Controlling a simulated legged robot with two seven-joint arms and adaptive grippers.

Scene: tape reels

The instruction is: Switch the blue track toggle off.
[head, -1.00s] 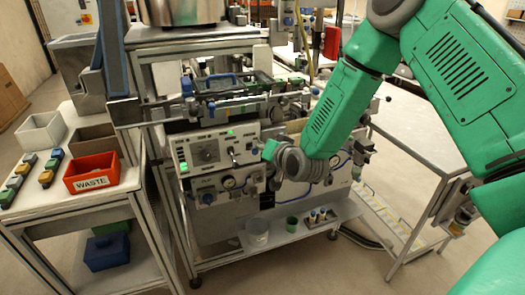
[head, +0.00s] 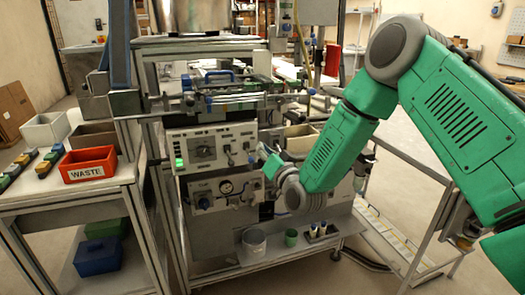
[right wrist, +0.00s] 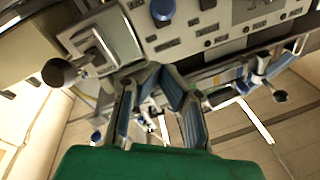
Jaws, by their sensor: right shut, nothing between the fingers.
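The control panel (head: 212,148) is a pale box on the machine front, with a dial, small levers and a lit green button (head: 179,162). My right gripper (head: 264,152) is at the panel's right end, its fingers partly hidden by its own wrist. In the right wrist view the gripper (right wrist: 163,76) has its fingertips together, with nothing between them. A blue-capped control (right wrist: 162,10) stands on the panel beyond the tips, apart from them. I cannot tell whether it is the track toggle, or its position. A black ball-ended lever (right wrist: 60,72) is to the left. My left gripper is out of view.
A red WASTE bin (head: 90,165) and a white bin (head: 46,129) stand on the left side table. A lower panel with a gauge (head: 226,187) sits under the control panel. Cups (head: 291,238) stand on the low shelf.

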